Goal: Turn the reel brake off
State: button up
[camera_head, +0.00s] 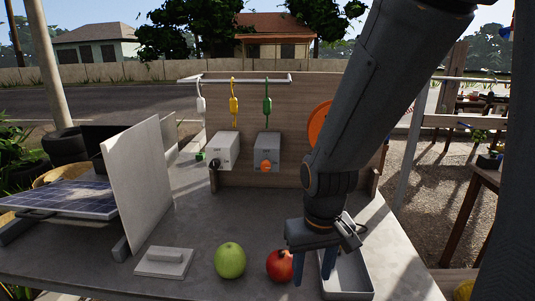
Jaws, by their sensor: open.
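An orange round disc (318,122), which looks like the reel, shows at the wooden back board. My arm hides most of it, and I cannot make out a brake on it. My gripper (313,265) points down over the front right of the table, with its blue fingers apart. It is in front of and below the orange disc, well away from it. The fingers are between a red fruit (279,266) and a grey tray (355,273); whether they touch either is unclear.
Two pale boxes, one with a dark knob (214,165) and one with an orange knob (266,166), stand at the back board (300,95). White, yellow and green connectors hang above. A green apple (230,260), a flat handled block (165,261) and an upright panel (137,185) stand left. Mid-table is clear.

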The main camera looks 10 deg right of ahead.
aim_at(265, 166)
jog(key=k, duration=1.15)
jog(key=u, duration=1.05)
jog(key=i, duration=1.45)
jog(key=z, duration=0.55)
